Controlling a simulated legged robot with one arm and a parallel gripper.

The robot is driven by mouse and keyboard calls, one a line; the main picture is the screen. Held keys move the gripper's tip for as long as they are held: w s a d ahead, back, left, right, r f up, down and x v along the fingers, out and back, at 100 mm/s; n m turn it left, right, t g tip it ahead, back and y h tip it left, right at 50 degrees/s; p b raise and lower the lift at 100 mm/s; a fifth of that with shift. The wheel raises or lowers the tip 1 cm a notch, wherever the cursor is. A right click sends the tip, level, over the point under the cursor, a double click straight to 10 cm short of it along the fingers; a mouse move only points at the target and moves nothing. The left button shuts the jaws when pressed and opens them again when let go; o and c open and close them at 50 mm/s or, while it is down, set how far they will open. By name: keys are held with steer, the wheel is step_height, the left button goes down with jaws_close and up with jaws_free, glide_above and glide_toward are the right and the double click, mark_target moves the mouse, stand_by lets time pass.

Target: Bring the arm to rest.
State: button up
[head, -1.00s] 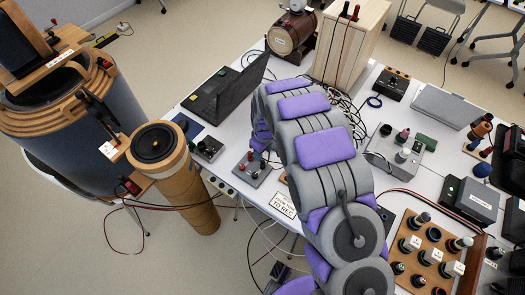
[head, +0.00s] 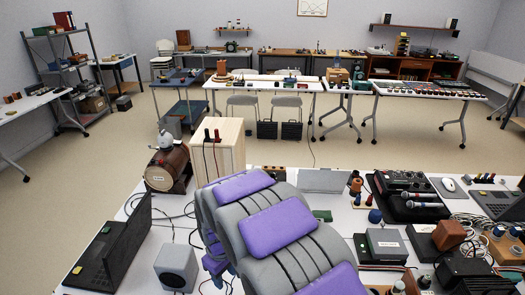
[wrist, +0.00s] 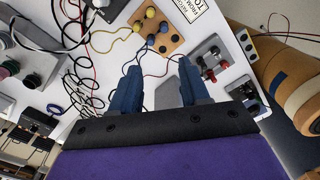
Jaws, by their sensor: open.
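My arm (head: 282,232), grey with purple pads, rises from the bottom middle of the head view and stands over the near table. Beyond the fingertips lie a wooden board with yellow, blue and black knobs (wrist: 156,32) and thin cables. Whether the fingertips touch anything is hard to tell, but a gap seems to show.
On the near table, a laptop (head: 113,250) and a grey speaker box (head: 177,267) stand left of my arm. A wooden box (head: 217,150) and a brown barrel-like drum (head: 167,170) stand behind it. A black mixer (head: 405,185) lies right. Open floor (head: 95,165) shows at left.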

steer(key=s+d+r+m, duration=0.3)
steer(key=s+d+r, duration=0.3)
steer(key=d, duration=0.2)
steer(key=s+d+r+m, duration=0.3)
steer(key=s+d+r, duration=0.2)
steer(key=d, duration=0.4)
steer(key=s+d+r+m, duration=0.1)
steer(key=s+d+m, duration=0.1)
steer(key=s, duration=0.6)
steer(key=s+d+r+m+g+b, duration=0.1)
steer(key=s+d+m, duration=0.1)
steer(key=s+d, duration=0.3)
steer(key=s, duration=0.4)
steer(key=shift+s+d+r+m+g, duration=0.15)
steer(key=shift+d+r+m+g, duration=0.15)
steer(key=shift+a, duration=0.15)
